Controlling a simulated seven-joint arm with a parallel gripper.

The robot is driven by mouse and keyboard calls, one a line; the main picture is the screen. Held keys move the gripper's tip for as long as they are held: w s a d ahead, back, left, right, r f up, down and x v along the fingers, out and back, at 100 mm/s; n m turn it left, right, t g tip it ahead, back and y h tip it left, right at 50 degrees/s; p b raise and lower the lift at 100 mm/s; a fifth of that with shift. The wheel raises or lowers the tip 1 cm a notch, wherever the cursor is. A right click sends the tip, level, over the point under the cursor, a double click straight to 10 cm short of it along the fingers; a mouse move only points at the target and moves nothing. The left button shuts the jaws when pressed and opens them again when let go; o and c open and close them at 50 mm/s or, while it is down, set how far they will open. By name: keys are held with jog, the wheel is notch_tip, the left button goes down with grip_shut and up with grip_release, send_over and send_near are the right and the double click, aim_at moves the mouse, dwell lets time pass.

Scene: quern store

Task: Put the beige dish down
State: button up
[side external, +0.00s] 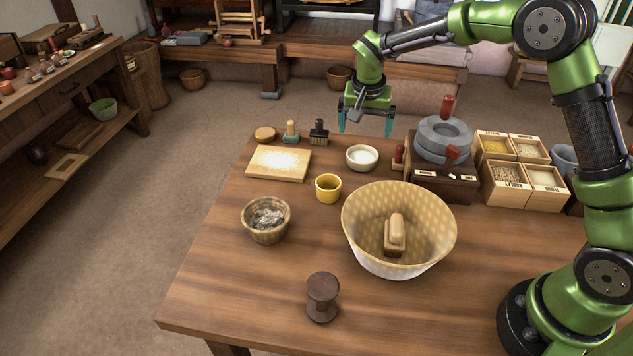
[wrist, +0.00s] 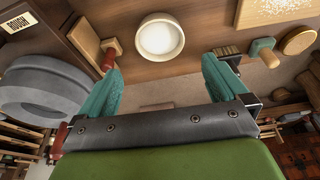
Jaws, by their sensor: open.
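The beige dish (side external: 362,167) is a small round bowl with something white inside. It stands upright on the wooden table, left of the grey millstone. It also shows in the wrist view (wrist: 160,57), top centre, beyond my fingertips. My gripper (side external: 365,125) is open, with its two teal fingers apart and pointing down above the table's far edge. In the wrist view my gripper (wrist: 160,68) has nothing between its fingers. The dish is apart from both fingers.
The millstone (side external: 444,140) with a red-brown handle stands right of the dish. A flour-dusted board (side external: 279,164), a yellow cup (side external: 328,188) and brushes (side external: 319,132) lie to the left. A large basket (side external: 398,266) holding a wooden block stands in front.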

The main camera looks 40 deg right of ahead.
jog(key=s+a+r+n+t+y, duration=0.2)
jog(key=s+a+r+n, duration=0.1)
jog(key=s+r, duration=1.15)
jog(key=s+a+f+n+t+y, duration=0.1)
jog(key=s+a+n+t+y, duration=0.1)
jog(key=s, duration=1.2)
jog(key=shift+a+n+t, duration=0.3)
jog(key=shift+t, duration=0.2)
